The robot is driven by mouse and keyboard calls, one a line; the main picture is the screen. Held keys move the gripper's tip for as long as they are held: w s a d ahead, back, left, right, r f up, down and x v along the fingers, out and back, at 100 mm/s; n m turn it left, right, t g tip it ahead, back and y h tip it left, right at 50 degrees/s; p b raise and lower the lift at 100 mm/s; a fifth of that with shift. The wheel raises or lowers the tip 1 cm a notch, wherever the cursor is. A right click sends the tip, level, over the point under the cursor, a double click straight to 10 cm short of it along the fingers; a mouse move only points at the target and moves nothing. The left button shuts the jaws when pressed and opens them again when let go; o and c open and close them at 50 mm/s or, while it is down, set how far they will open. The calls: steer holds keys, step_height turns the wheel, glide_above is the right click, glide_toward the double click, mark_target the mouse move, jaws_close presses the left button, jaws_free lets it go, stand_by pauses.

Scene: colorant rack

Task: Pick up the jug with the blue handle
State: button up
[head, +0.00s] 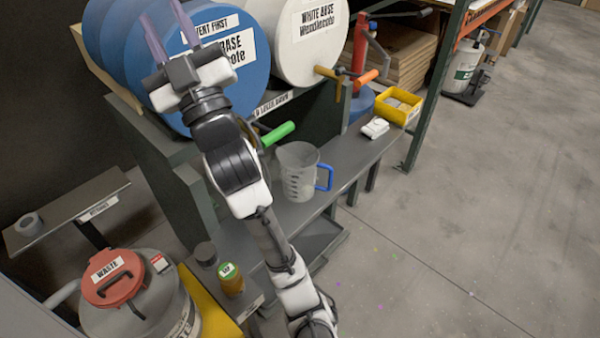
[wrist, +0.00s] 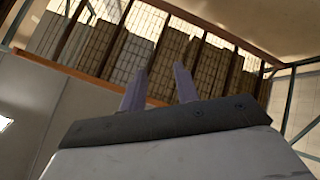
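The jug (head: 298,172) is a clear grey measuring jug with dark marks on its side and a blue handle (head: 325,177) on its right. In the head view it stands upright on the grey shelf (head: 345,154) below the drums. My gripper (head: 166,27) is raised at the upper left, in front of the blue drum and well apart from the jug. Its two purple fingers are spread with nothing between them. In the wrist view the fingers (wrist: 160,88) point up toward high racking, and the jug is not in that view.
A green-handled tap (head: 278,133) sticks out just above and left of the jug. An orange-handled tap (head: 365,78), a white device (head: 375,128) and a yellow bin (head: 399,107) are farther right. A waste can (head: 135,310) stands lower left.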

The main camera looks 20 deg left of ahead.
steer(key=w+d+f+m+t+h, duration=0.1)
steer(key=w+f+h, duration=0.2)
steer(key=w, duration=0.3)
steer(key=w+d+f+m+h+p, duration=0.1)
steer(key=w+f+h, duration=0.15)
steer(key=w, duration=0.35)
steer(key=w+d+f+m+t+h, duration=0.1)
steer(key=w+d+f+h, duration=0.1)
steer(key=w+h, duration=0.3)
steer(key=w+d+f+n+g+h+p, duration=0.15)
steer(key=w+f+n+g+h, duration=0.35)
steer(key=w+f, duration=0.6)
steer(key=n+g+h+p, duration=0.2)
steer(key=n+g+h, duration=0.6)
steer(key=n+g, duration=0.4)
glide_above(311, 193)
steer(key=shift+n+t, duration=0.4)
steer(key=shift+t, duration=0.3)
steer(key=shift+f, duration=14.6)
jaws_close()
